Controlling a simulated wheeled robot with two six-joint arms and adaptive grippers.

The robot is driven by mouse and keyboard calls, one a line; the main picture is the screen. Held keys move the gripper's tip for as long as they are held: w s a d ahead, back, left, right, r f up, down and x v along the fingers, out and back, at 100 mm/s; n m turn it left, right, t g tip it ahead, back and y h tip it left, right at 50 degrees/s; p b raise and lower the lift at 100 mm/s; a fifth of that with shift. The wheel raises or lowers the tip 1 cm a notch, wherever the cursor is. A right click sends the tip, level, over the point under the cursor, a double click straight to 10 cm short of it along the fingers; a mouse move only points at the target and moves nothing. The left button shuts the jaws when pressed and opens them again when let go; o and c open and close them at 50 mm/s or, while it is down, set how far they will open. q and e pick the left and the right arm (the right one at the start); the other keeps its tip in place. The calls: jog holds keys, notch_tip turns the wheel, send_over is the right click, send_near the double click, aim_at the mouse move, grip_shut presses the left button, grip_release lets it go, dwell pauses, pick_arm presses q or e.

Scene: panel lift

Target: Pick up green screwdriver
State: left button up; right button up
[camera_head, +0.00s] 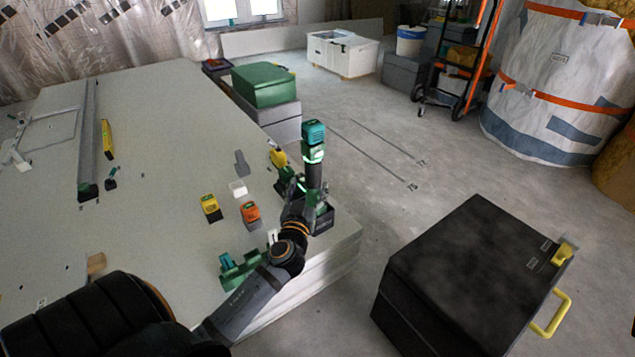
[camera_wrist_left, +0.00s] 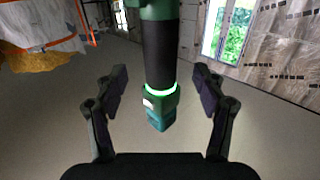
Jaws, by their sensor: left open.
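The green screwdriver (camera_head: 314,155) is a power tool with a black grip, a glowing green ring and a teal end. It stands roughly upright at the near right corner of the panel stack, teal end up; its lower part is hidden by my arm. In the left wrist view the screwdriver (camera_wrist_left: 160,55) shows between the fingers of my left gripper (camera_wrist_left: 160,88), with a visible gap on both sides. My left gripper (camera_head: 302,200) is open, close to the tool, and partly lost against dark things in the head view. My right gripper is not in view.
The panel stack (camera_head: 150,235) carries a yellow tape measure (camera_head: 210,207), an orange one (camera_head: 250,212), a green holder (camera_head: 238,268) and a long metal rail (camera_head: 88,140). A black case (camera_head: 475,275) stands on the floor to the right. Open floor lies between.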

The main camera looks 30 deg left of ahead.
aim_at(312, 177)
pick_arm(q)
jog(key=b+x, duration=0.1)
jog(key=x, duration=0.6)
jog(key=shift+w+a+f, duration=0.15)
jog(key=shift+w, duration=0.15)
jog(key=shift+c, duration=0.4)
grip_shut()
